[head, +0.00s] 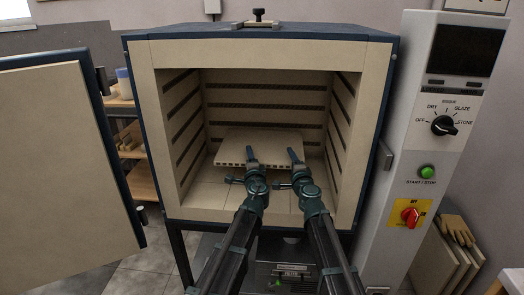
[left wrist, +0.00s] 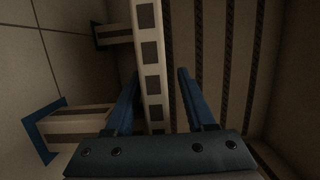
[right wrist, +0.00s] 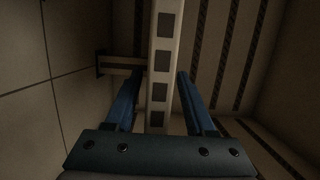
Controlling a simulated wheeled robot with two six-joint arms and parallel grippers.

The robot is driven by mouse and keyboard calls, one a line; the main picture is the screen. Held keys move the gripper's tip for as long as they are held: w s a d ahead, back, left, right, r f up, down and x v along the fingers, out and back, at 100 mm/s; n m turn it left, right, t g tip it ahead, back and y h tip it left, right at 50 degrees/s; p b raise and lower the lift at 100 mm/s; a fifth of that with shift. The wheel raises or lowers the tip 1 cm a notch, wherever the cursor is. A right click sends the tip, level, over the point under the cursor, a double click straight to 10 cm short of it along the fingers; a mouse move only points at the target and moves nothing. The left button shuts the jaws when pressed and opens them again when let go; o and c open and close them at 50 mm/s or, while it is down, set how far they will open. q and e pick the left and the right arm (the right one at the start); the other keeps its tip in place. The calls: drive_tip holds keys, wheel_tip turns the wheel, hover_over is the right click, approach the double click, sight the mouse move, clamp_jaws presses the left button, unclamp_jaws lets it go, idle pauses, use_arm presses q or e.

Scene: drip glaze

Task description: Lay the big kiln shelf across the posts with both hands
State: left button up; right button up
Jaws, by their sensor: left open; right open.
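The big kiln shelf (head: 262,138), a pale slab with dark holes along its front edge, lies level inside the kiln above the floor. Its holed edge runs between the fingers in the left wrist view (left wrist: 149,60) and the right wrist view (right wrist: 164,60). My left gripper (head: 251,156) and right gripper (head: 295,156) are both open at the front edge, fingers above and below it. Posts show under the shelf in the left wrist view (left wrist: 115,34) and the right wrist view (right wrist: 122,63); their tops appear to meet its underside.
The kiln chamber (head: 265,53) has grooved side walls close to both sides. Its door (head: 65,160) stands open at left. A control panel (head: 440,150) stands at right, with gloves (head: 457,228) on slabs beside it. The chamber above the shelf is empty.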

use_arm(q)
drive_tip(key=v, duration=1.2)
use_arm(e)
drive_tip(key=shift+s, duration=0.15)
drive_tip(key=v, duration=1.1)
drive_tip(key=shift+s, duration=0.3)
drive_tip(key=shift+d, duration=0.1)
